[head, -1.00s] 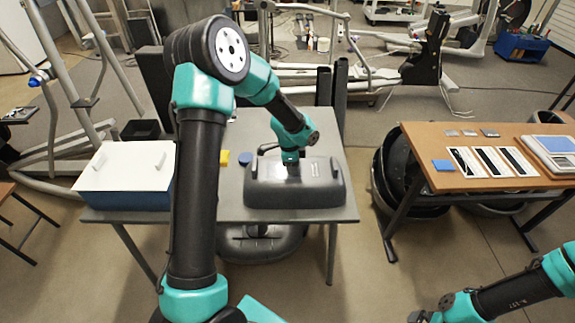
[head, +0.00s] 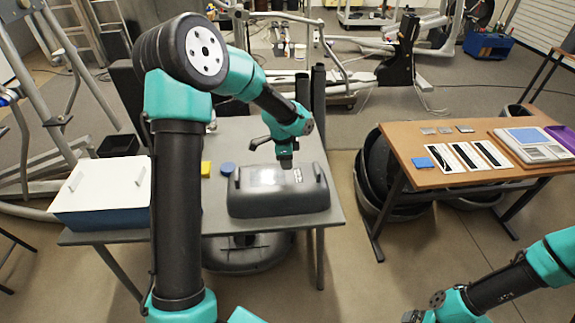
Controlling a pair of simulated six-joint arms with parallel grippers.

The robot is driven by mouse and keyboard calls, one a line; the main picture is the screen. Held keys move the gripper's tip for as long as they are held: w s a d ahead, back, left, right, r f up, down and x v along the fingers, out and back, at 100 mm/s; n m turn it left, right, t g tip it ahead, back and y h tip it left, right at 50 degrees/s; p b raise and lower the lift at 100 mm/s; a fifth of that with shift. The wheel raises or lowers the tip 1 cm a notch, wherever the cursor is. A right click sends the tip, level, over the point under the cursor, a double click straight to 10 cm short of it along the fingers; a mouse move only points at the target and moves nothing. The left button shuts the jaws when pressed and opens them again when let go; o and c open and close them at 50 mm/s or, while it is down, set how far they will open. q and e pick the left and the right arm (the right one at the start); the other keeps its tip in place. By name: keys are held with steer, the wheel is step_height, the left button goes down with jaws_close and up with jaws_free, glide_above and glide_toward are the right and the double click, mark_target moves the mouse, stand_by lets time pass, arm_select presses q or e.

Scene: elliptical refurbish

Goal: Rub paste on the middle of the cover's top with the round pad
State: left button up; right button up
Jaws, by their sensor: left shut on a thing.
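The dark grey cover (head: 250,205) lies on the grey table, with a pale shiny patch on the middle of its top and a small label to the right of it. My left gripper (head: 286,163) points down just above the back right part of the cover's top. It is shut on a small dark thing, likely the round pad, which is mostly hidden. I cannot tell whether it touches the cover. A round blue thing (head: 227,169) lies on the table left of the cover. My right gripper (head: 414,317) shows only partly at the bottom edge, away from the cover.
A brown table (head: 410,143) at right holds a blue pad, several cards and a scale (head: 530,145). Clear floor lies between the tables.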

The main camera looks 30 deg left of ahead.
arm_select(q)
steer(key=shift+r, duration=1.15)
